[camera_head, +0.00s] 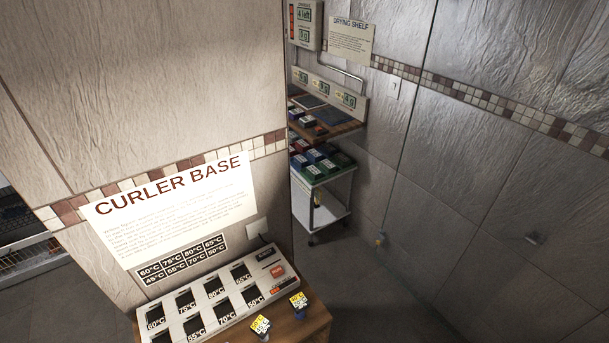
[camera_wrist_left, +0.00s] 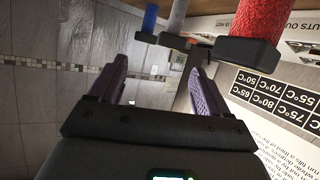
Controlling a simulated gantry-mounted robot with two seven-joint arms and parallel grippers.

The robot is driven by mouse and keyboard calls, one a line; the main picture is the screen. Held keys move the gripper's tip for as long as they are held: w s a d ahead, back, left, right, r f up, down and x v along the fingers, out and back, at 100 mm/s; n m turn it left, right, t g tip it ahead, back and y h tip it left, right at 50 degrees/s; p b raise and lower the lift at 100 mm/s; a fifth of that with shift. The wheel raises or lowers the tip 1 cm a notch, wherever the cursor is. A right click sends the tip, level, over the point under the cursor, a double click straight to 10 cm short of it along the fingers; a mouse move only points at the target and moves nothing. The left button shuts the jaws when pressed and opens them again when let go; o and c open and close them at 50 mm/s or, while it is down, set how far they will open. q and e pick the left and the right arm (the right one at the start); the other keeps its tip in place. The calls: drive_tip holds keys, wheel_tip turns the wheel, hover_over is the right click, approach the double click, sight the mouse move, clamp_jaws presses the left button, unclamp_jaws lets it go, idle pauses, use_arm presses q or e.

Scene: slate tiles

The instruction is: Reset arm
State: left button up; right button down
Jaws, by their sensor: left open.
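My left gripper (camera_wrist_left: 155,85) shows in the left wrist view with its two purple fingers spread apart. Nothing is visible between the fingers. Neither gripper shows in the head view. The wrist picture appears turned over, as the sign's lettering is upside down. A blue roller (camera_wrist_left: 150,18), a grey roller (camera_wrist_left: 177,18) and a large red roller (camera_wrist_left: 262,18), each with a black end piece, are at its top, close to the right finger. I cannot tell whether the finger touches one.
The white curler base (camera_head: 215,305) with temperature-marked slots sits on a wooden top (camera_head: 318,322). Two yellow-labelled pieces (camera_head: 261,325) (camera_head: 298,300) are in front of it. A white cart (camera_head: 325,205) with coloured boxes stands farther back, under a wooden shelf (camera_head: 340,131). Floor to the right is clear.

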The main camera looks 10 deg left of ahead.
use_arm(q)
drive_tip(key=s+a+f+n+g+y, duration=0.1)
drive_tip(key=s+a+n+g+y, duration=0.2)
drive_tip(key=s+g+y, duration=0.7)
drive_tip(key=s+r+t+h+p, duration=0.1)
drive_tip(key=s+r+h+p, duration=0.2)
drive_tip(key=r+p, duration=1.5)
drive_tip(key=shift+r+h+p, duration=0.2)
drive_tip(key=shift+h+p, duration=0.1)
drive_tip(key=shift+h, duration=0.1)
